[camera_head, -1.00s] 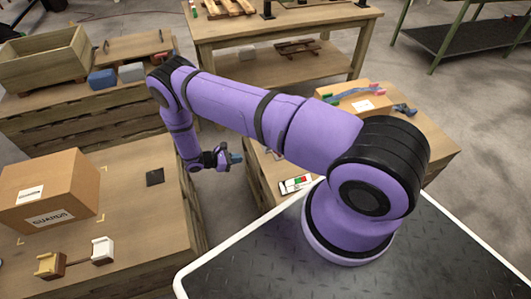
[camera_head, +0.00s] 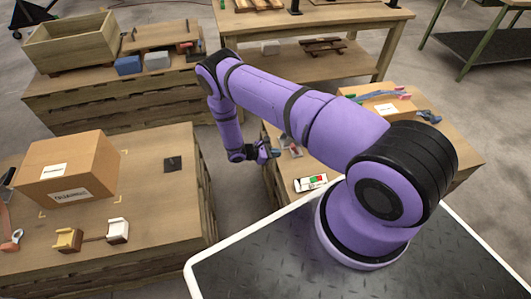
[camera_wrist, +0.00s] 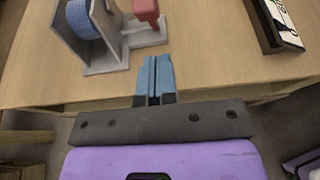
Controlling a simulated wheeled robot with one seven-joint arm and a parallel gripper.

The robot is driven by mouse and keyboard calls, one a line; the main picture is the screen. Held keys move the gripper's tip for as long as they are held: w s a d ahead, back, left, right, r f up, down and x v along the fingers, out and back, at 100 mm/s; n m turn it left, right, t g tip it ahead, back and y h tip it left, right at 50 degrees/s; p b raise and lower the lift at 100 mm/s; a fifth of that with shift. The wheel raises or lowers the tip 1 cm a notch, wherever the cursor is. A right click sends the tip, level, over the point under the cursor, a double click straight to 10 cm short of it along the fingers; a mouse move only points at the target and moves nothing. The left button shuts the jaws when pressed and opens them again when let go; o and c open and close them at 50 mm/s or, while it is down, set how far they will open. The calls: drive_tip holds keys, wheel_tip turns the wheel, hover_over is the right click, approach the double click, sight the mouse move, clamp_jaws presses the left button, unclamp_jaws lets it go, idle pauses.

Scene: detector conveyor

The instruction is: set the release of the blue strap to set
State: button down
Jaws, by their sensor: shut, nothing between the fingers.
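In the wrist view a blue ribbed roll (camera_wrist: 82,18), likely the blue strap, sits in a grey bracket (camera_wrist: 100,55) on the wooden table. A red block on a grey foot, possibly the release (camera_wrist: 147,10), stands just right of it; its setting cannot be read. My gripper (camera_wrist: 154,75) is shut and empty, its blue-grey fingertips just in front of the bracket's foot, at the table's near edge. In the head view my gripper (camera_head: 272,151) is beside the left edge of the right-hand table, and the grey bracket (camera_head: 290,147) is small and partly hidden.
A panel with red and green marks (camera_head: 311,182) lies on the same table; it also shows in the wrist view (camera_wrist: 278,25). A cardboard box (camera_head: 385,100) with coloured straps stands farther back. A left table (camera_head: 150,210) holds a labelled box (camera_head: 65,170). A floor gap separates the tables.

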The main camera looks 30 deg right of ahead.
sight(295, 149)
drive_tip(key=shift+s+d+r, duration=0.15)
drive_tip(key=shift+d+r, duration=0.15)
drive_tip(key=shift+d, duration=0.3)
drive_tip(key=shift+s+d+r, duration=0.15)
drive_tip(key=shift+d+r, duration=0.1)
drive_tip(key=shift+d, duration=0.3)
drive_tip(key=shift+s+d+r, duration=0.15)
drive_tip(key=shift+d+r, duration=0.15)
drive_tip(key=shift+d, duration=0.3)
drive_tip(key=shift+r, duration=0.1)
drive_tip(key=shift+d+r+y, duration=0.1)
drive_tip(key=shift+d+y, duration=0.05)
drive_tip(key=shift+y, duration=0.25)
